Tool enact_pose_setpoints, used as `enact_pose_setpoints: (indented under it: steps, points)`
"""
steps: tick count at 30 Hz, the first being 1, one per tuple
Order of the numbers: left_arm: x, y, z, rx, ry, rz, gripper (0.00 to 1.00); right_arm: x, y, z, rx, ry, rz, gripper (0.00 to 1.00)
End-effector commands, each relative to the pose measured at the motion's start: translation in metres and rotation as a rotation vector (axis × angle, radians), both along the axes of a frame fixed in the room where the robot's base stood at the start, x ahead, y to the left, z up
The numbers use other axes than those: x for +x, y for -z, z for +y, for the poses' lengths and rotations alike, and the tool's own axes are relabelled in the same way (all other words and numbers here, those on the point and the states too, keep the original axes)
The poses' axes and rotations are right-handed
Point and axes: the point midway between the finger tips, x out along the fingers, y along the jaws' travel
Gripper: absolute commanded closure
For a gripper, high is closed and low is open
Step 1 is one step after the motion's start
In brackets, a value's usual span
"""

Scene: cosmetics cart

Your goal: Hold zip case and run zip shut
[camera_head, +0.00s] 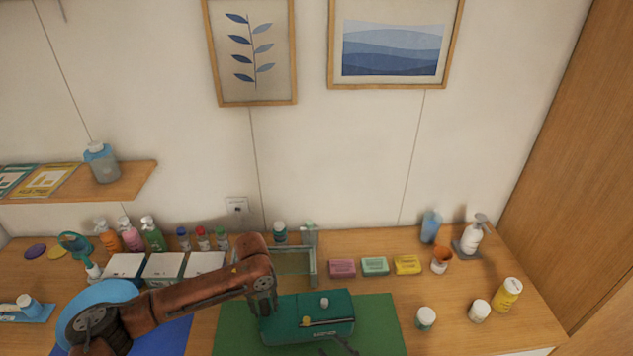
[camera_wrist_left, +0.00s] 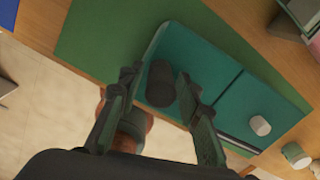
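The teal zip case (camera_head: 338,330) lies flat on the green mat (camera_head: 385,318). It has a pale knob (camera_head: 324,301) on top and a yellow pull tab (camera_head: 305,321) along its front. In the head view this gripper (camera_head: 268,313) is at the case's left end. Dark fingertips of my right gripper (camera_head: 342,345) show at the bottom edge, near the case's front; their opening is unclear.
A glass-and-metal rack (camera_head: 312,262) stands behind the case. Soap bars (camera_head: 375,266) lie to its right. Small jars (camera_head: 426,317) and a yellow bottle (camera_head: 509,292) stand farther right. White-lidded boxes (camera_head: 165,266) and pump bottles (camera_head: 132,235) stand at left. The right front counter is mostly clear.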

Motion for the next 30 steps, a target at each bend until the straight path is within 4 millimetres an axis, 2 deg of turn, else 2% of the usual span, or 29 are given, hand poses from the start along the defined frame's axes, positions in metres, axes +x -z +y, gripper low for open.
enact_pose_setpoints:
  steps: [3, 11, 14, 17, 24, 30]
  points:
    - [0.0, 0.001, 0.0, 0.001, 0.0, 0.001, 0.59, 0.0, 0.0, 0.0, 0.0, 0.0, 0.0, 0.67]
    - [-0.001, 0.0, 0.0, 0.001, 0.0, 0.001, 0.59, 0.0, 0.0, 0.0, 0.0, 0.0, 0.0, 0.67]
    - [0.0, -0.006, 0.0, 0.001, 0.0, 0.0, 0.59, 0.0, 0.0, 0.0, 0.0, 0.0, 0.0, 0.67]
    - [0.0, -0.019, 0.001, 0.001, -0.001, -0.002, 0.59, 0.0, 0.0, 0.0, 0.0, 0.0, 0.0, 0.67]
    - [0.001, -0.07, 0.001, 0.0, 0.0, -0.002, 0.59, 0.0, 0.0, 0.0, 0.0, 0.0, 0.0, 0.67]
    - [0.0, -0.103, 0.002, 0.001, 0.0, -0.001, 0.59, 0.0, 0.0, 0.0, 0.0, 0.0, 0.0, 0.67]
